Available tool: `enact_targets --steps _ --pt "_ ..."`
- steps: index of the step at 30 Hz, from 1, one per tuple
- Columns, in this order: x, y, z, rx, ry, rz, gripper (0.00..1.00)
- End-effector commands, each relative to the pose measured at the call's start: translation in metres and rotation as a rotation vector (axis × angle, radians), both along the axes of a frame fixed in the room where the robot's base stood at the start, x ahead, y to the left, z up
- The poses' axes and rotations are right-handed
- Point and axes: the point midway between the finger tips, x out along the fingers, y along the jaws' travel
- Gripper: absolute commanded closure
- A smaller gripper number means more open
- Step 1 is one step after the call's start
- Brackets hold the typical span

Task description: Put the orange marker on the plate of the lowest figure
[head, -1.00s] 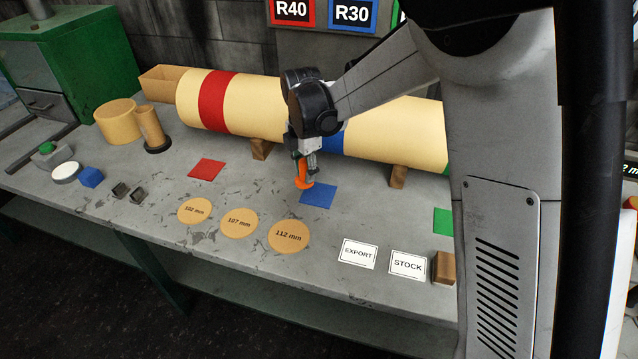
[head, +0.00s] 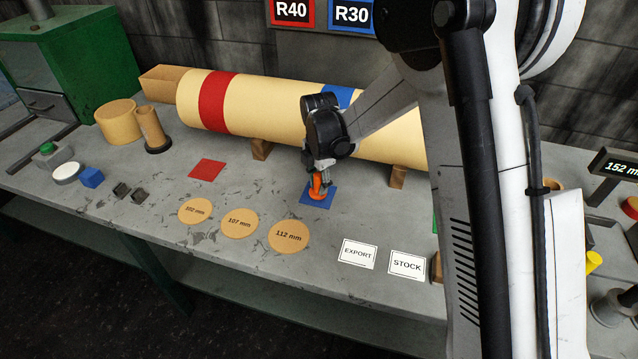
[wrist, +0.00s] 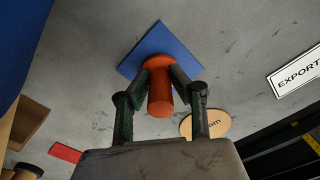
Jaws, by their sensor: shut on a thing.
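The orange marker (head: 317,189), a stem with a wider disc end, is held between the fingers of my gripper (head: 319,178). In the wrist view both fingers of my gripper (wrist: 160,79) close on the marker (wrist: 160,98). It is over the blue square (head: 327,199); whether it touches the square I cannot tell. Three round tan plates lie on the bench to the left and front: one reading 102 mm (head: 195,211), one reading 107 mm (head: 239,223) and one reading 112 mm (head: 288,237). All three plates are bare.
A long cream roll (head: 270,105) with red and blue bands lies behind my gripper on wooden blocks. A red square (head: 207,170) lies left of the blue one. EXPORT (head: 358,254) and STOCK (head: 407,264) cards lie to the right front.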

Motion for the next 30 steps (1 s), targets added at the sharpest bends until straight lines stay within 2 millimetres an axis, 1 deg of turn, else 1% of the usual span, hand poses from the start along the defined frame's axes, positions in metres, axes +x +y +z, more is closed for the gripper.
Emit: enact_targets --steps 4,5,8,9,17,20,23,30 --pt "0.0 0.0 -0.004 0.0 0.0 0.0 1.0" --pt "0.0 0.0 -0.003 0.0 0.0 0.0 0.76" --pt "0.0 0.0 -0.003 0.0 0.0 0.0 0.63" --pt "0.0 0.0 -0.003 0.0 0.0 0.0 0.61" --pt "0.0 0.0 -0.002 0.0 0.0 0.0 0.61" --pt "0.0 0.0 0.002 0.0 0.0 0.0 0.61" --pt "0.0 0.0 0.014 0.0 0.0 0.0 0.61" --pt "-0.001 0.0 0.063 0.0 0.0 0.0 0.61"
